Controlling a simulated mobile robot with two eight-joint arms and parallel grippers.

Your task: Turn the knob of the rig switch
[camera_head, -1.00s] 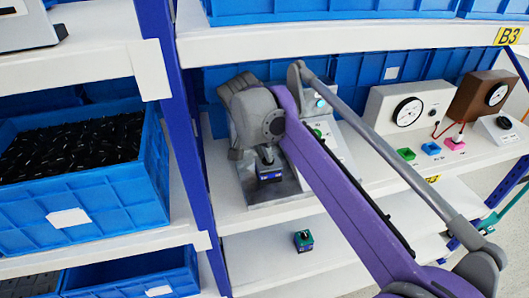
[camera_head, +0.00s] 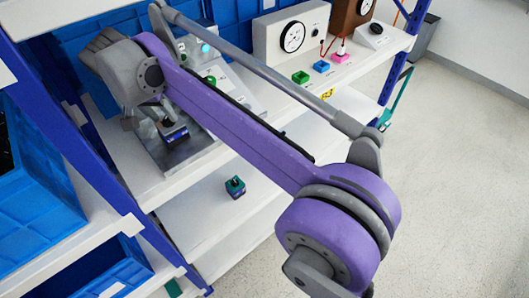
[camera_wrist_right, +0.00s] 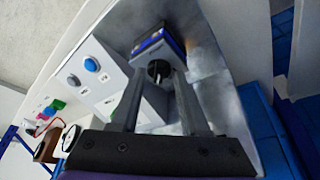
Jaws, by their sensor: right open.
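The rig switch (camera_head: 174,134) is a small dark block with blue on it, on a grey metal plate (camera_head: 197,151) on the middle shelf. The wrist view shows its blue and grey body (camera_wrist_right: 152,42) and its round black knob (camera_wrist_right: 158,69). My right gripper (camera_wrist_right: 159,75) is open, its two dark fingers pointing at the switch. The knob appears between the fingertips; I cannot tell whether they touch it. In the head view my purple arm and grey wrist hide most of the right gripper and part of the rig. My left gripper is not in view.
A loose teal switch (camera_head: 235,187) sits on the lower shelf. A white meter box (camera_head: 291,38) and coloured blocks stand to the right. Blue crates (camera_head: 45,185) stand left; floor (camera_head: 460,180) is clear right.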

